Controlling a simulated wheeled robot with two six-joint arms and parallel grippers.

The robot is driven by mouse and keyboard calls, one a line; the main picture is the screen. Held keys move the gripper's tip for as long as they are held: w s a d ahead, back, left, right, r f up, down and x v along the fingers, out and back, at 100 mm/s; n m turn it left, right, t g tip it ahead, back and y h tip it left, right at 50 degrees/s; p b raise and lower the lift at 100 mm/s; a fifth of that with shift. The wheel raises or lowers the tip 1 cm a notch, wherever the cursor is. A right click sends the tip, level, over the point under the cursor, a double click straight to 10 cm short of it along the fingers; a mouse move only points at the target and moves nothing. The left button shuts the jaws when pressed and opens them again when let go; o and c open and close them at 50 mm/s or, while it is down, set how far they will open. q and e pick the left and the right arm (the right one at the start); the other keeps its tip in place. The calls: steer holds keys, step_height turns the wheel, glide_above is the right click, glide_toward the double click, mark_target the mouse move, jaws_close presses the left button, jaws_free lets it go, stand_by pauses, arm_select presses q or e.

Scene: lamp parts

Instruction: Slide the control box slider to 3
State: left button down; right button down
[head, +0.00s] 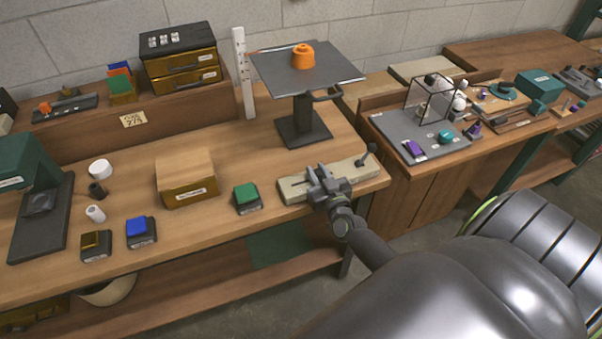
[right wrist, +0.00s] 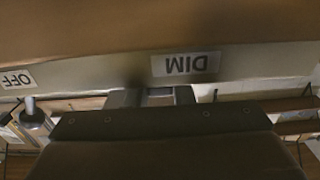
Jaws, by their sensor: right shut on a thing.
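The control box (head: 293,190) is a long beige box near the right front edge of the wooden workbench. Its top has a slot, and a dark-knobbed lever stands at its right end. My right gripper (head: 325,186) is over the middle of the box, shut on the slider, which its fingers hide. In the right wrist view the fingers (right wrist: 150,97) are beside the "DIM" label (right wrist: 186,64). An "OFF" label (right wrist: 17,79) shows at the left. Both labels appear upside down. I cannot read a 3. My left gripper is not in view.
A green-topped block (head: 246,196) stands just left of the box, with a cardboard box (head: 186,185) beyond it. A stand with a grey plate (head: 305,75) and orange part is behind. A second table (head: 415,165) lies to the right.

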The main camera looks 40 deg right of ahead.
mark_target(329, 169)
steer(key=d, duration=0.3)
steer(key=shift+s, duration=0.35)
steer(key=shift+a, duration=0.1)
steer(key=c, duration=1.6)
jaws_free()
steer(key=o, duration=0.4)
steer(key=shift+d, duration=0.2)
steer(key=shift+c, duration=0.2)
steer(key=shift+s+a, duration=0.1)
steer(key=shift+s+a, duration=0.1)
steer(key=shift+s, duration=0.1)
steer(key=b+v, duration=0.2)
steer(key=v, duration=1.4)
steer(key=shift+s+b, duration=0.3)
steer(key=shift+s, duration=0.1)
